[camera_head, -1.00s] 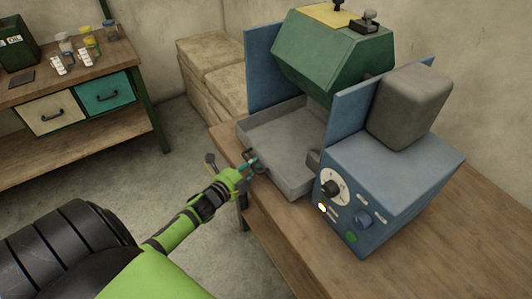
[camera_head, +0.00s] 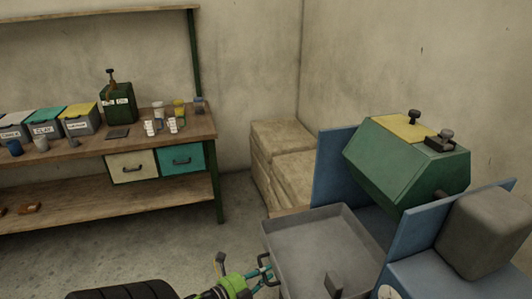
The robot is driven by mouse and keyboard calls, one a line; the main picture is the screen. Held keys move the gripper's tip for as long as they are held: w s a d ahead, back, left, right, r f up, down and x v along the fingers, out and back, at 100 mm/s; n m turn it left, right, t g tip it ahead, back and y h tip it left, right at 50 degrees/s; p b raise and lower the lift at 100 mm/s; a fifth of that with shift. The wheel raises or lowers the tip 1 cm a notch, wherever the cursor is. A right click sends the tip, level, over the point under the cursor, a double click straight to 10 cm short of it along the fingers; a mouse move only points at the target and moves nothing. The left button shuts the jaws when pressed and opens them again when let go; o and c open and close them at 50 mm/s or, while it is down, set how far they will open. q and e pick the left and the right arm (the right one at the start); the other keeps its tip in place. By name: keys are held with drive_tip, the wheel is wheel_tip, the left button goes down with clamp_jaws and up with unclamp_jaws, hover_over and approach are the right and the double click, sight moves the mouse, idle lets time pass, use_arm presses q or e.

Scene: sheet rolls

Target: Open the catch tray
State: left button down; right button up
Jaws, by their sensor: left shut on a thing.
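The catch tray (camera_head: 312,247) is a shallow grey open box, empty where I see it. It sticks out to the left from under the green hopper (camera_head: 408,158) of the blue machine (camera_head: 340,165). Its lower edge runs out of the picture. My left gripper (camera_head: 264,271), at the end of a green and black arm, comes in from the bottom left. It is shut on the tray's handle, at the tray's left side. The fingers partly hide the handle. My right gripper is not in view.
Stacked tan blocks (camera_head: 283,165) stand behind the tray. A workbench (camera_head: 60,160) with bins, jars and two drawers stands at the left. The floor (camera_head: 150,255) between is clear.

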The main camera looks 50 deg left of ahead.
use_arm(q)
drive_tip(key=c, duration=1.1)
unclamp_jaws()
drive_tip(key=shift+c, duration=0.2)
drive_tip(key=s+r, duration=0.2)
drive_tip(key=s, duration=0.9)
drive_tip(key=shift+s, duration=0.4)
